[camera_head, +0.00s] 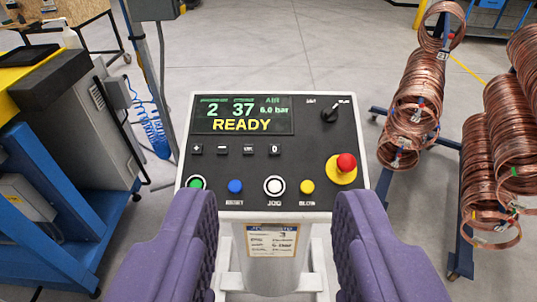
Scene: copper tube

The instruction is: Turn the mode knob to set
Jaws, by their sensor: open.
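The mode knob (329,114) is a small black rotary knob at the upper right of the dark control panel (310,177). White marks stand above it, too small to read surely. Its pointer seems to lean to the upper right. The display (243,115) reads READY in yellow, with 2, 37 and 6.0 bar in green above. My gripper (275,210) shows as two purple padded fingers at the bottom, wide apart and empty. The fingertips appear below the knob in the picture, at the panel's lower edge, and do not touch the knob.
A red emergency button (346,163) on yellow sits below the knob. Green, blue, white and yellow buttons line the panel's lower edge. Copper coils (412,100) hang on a rack at right. A blue and grey machine (60,170) stands at left. Floor behind the panel is clear.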

